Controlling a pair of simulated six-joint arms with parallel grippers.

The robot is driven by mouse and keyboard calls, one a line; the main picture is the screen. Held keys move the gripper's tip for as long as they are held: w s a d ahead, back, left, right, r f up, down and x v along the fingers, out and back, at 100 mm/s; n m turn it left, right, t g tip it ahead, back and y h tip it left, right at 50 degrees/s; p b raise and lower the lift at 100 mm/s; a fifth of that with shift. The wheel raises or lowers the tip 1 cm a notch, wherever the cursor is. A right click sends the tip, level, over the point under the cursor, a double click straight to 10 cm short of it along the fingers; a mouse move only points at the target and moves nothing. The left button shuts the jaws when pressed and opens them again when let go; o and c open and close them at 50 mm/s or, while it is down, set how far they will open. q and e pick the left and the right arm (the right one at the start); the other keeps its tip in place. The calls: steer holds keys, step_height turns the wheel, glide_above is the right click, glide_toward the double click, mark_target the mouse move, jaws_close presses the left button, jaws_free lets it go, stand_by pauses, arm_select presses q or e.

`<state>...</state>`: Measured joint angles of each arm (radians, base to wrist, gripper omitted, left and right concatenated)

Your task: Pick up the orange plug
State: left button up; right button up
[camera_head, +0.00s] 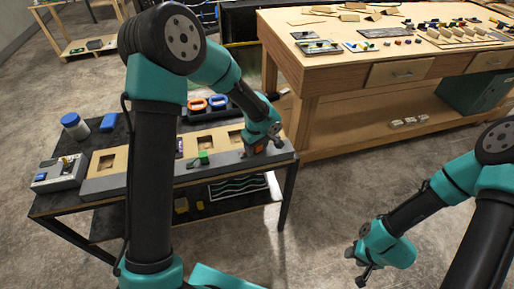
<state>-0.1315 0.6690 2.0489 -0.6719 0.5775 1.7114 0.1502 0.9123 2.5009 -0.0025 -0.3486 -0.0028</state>
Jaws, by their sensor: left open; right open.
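The orange plug (258,147) is a small orange-red piece at the right end of a long console (120,184) with wooden panels and a grey front. My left gripper (263,138) is open, right over the orange plug and partly hiding it. I cannot tell whether its fingers touch the plug. A green plug (203,157) sits on the console further left. My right gripper (362,267) is open and empty, low over the bare floor at the right.
A wooden workbench (300,75) with small parts stands at the back right.

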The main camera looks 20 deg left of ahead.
stand_by(0.3)
arm_select(q)
steer(key=c, duration=1)
steer(key=shift+r, duration=0.85)
steer(key=shift+s+d+r, duration=0.1)
steer(key=shift+s+r, duration=0.1)
steer(key=shift+r, duration=0.3)
steer(key=shift+s+d+r, duration=0.1)
steer(key=shift+s+r, duration=0.1)
steer(key=shift+r, duration=0.3)
steer(key=s+d, duration=0.2)
steer(key=s, duration=0.5)
steer(key=s+d+r, duration=0.1)
steer(key=s+d, duration=0.2)
steer(key=s, duration=0.4)
steer(key=shift+s+r, duration=0.15)
steer(key=shift+r, duration=0.05)
